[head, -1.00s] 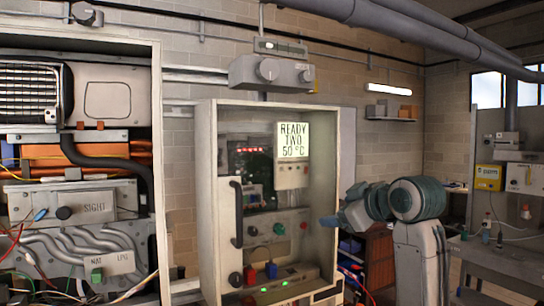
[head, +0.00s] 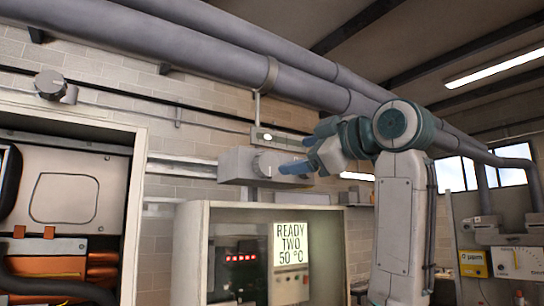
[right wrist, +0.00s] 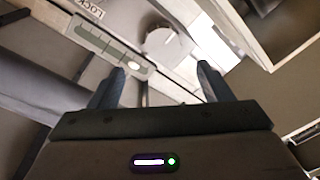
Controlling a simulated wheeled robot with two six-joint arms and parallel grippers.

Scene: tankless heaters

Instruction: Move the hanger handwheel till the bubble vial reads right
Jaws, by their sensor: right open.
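The bubble vial (head: 283,139) sits above the box. In the right wrist view the vial (right wrist: 100,44) is a greenish strip with marks, and its whitish bubble (right wrist: 134,67) lies near the strip's right end. My left gripper is out of view.
Large grey pipes (head: 225,50) run overhead. Below the box stands an open cabinet (head: 195,255) with a lit sign (head: 291,245) reading READY TWO 50 °C. Another open cabinet (head: 80,120) is at left. A label reading LOCK (right wrist: 88,8) is beside the vial.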

